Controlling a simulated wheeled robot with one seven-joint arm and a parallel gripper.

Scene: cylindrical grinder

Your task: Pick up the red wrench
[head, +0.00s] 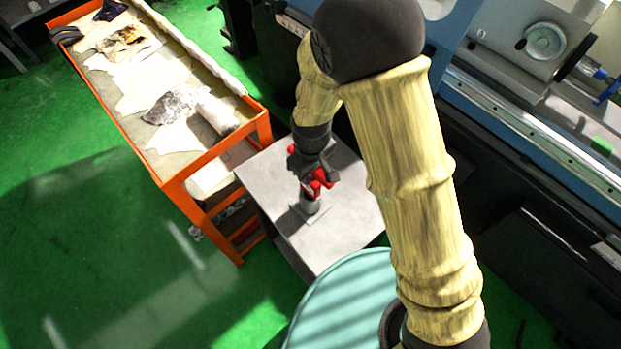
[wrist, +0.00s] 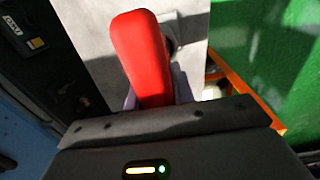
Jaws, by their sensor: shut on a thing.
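The red wrench shows in the wrist view as a thick red handle (wrist: 141,55), large and close, rising from between my gripper's fingers (wrist: 152,98). In the head view, a small red part of the wrench (head: 318,184) shows at the end of my arm. My gripper (head: 312,172) is above the grey table top (head: 350,205), shut on the wrench. A dark cylindrical piece on a small plate (head: 311,211) is directly below it. Much of the wrench is hidden by the gripper, and I cannot tell whether it touches what is below.
An orange cart (head: 172,185) with papers and cloths stands at the left. A blue and grey grinding machine (head: 520,120) fills the right side. A teal round surface (head: 345,300) is at the bottom. Green floor (head: 80,230) is open at the lower left.

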